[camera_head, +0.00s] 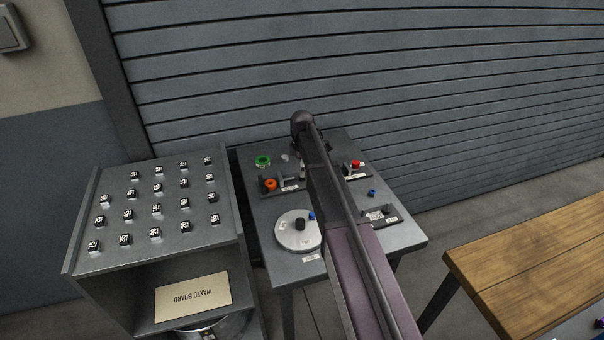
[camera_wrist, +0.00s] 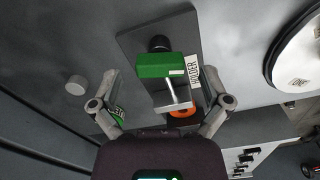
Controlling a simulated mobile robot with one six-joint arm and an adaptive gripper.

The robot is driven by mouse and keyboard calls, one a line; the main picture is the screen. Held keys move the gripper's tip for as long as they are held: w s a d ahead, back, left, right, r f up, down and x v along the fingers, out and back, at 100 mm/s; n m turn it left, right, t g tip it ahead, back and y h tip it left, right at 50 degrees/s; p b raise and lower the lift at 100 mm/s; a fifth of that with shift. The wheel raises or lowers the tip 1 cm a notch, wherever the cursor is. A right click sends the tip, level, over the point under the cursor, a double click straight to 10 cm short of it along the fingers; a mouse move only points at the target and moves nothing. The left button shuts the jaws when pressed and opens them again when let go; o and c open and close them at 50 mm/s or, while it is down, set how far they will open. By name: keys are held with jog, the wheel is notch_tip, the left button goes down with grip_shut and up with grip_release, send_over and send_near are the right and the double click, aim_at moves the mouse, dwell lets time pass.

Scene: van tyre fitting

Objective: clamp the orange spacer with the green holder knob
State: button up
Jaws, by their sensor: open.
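The orange spacer (camera_head: 270,184) sits at the left end of the dark holder (camera_head: 290,188) on the grey table. In the wrist view the spacer (camera_wrist: 183,113) shows only partly, below the holder's metal shaft. The green holder knob (camera_wrist: 167,66) is a bar-shaped block above that shaft, beside the HOLDER label. I cannot make out the knob in the head view, where my arm covers part of the holder. My gripper (camera_wrist: 162,92) is open, its fingers on either side of the knob and shaft with visible gaps. Contact does not show.
A green ring (camera_head: 262,161) lies behind the holder. A round plate (camera_head: 293,230) with a black knob is in front. A red-button fixture (camera_head: 355,167) and another dark fixture (camera_head: 380,215) stand to the right. A cabinet (camera_head: 150,252) with several marked cubes borders the table's left.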

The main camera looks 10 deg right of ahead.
jog(key=shift+f, duration=0.35)
jog(key=c, duration=1.2)
jog(key=shift+o, duration=0.2)
jog(key=shift+m, duration=0.5)
jog(key=m, duration=0.8)
jog(key=shift+s, duration=0.1)
jog(key=shift+m, duration=0.3)
